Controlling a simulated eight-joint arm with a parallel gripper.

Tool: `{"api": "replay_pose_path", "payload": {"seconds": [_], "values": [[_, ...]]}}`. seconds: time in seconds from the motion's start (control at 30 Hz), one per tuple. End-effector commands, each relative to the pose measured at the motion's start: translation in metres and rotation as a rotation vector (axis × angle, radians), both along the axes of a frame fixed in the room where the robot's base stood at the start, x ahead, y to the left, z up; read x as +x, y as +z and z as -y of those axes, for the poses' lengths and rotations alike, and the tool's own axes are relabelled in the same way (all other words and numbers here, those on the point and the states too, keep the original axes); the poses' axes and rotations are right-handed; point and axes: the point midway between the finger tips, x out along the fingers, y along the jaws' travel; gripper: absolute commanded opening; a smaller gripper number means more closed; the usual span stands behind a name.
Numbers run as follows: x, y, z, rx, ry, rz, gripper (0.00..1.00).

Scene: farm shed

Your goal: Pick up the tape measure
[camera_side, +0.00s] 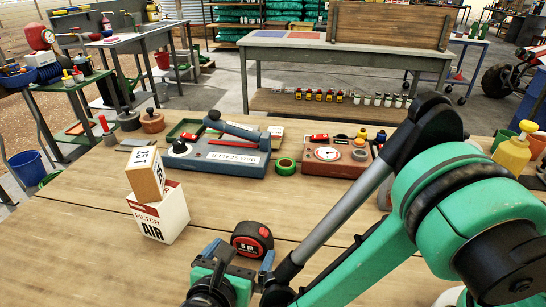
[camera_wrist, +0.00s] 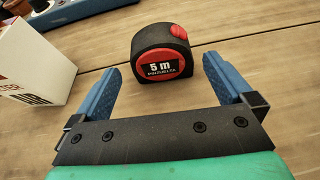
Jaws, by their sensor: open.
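The tape measure (camera_side: 252,240) is black with a red face and a "5 m" label, and stands upright on the wooden bench. In the wrist view the tape measure (camera_wrist: 161,55) is just ahead of the fingertips, near the middle of the gap, with its labelled face towards me. My gripper (camera_side: 240,254) is open, with one blue finger on each side of the gap. In the wrist view my gripper (camera_wrist: 162,75) holds nothing between its fingers. In the side view the fingers are close to the tape measure's near side; whether they touch it cannot be told.
A white air filter box (camera_side: 160,212) with a smaller box (camera_side: 146,174) on top stands left of the tape measure. Behind are a blue bag sealer (camera_side: 217,150), green tape (camera_side: 285,167) and a red-brown gauge unit (camera_side: 335,158). The bench (camera_side: 90,215) is clear at left.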

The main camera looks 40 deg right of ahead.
Motion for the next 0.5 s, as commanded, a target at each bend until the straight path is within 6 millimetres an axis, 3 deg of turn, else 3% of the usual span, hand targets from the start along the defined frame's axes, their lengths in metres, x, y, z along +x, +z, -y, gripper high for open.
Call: {"api": "replay_pose_path", "payload": {"seconds": [0.2, 0.5], "values": [[0.018, -0.011, 0.022, 0.003, -0.004, 0.000, 1.00], [0.023, -0.014, 0.027, 0.003, -0.001, 0.000, 1.00]]}}
